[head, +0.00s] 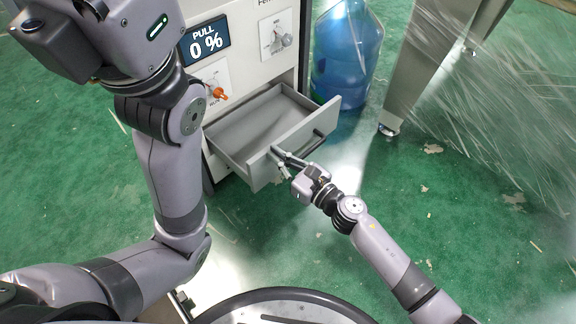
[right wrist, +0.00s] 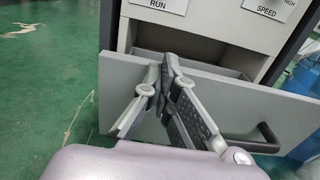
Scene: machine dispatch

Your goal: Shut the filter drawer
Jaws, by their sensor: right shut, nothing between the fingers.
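The filter drawer (head: 250,122) is a grey drawer low in the white machine, pulled well out, and it looks empty. Its dark bar handle (head: 305,146) is on the front panel, and the handle also shows at the lower right of the right wrist view (right wrist: 262,138). My right gripper (head: 278,156) is shut and empty at the drawer's front panel, left of the handle. In the right wrist view its fingertips (right wrist: 168,66) overlap the panel's top edge; I cannot tell whether they touch it. My left arm crosses the left of the head view, but its fingers are not visible.
The machine (head: 255,40) has a display reading "PULL 0 %", an orange-handled knob (head: 217,94) and a grey dial (head: 279,40). A blue water bottle (head: 343,60) stands right of the drawer. A metal leg (head: 412,75) stands farther right. Green floor in front is mostly free.

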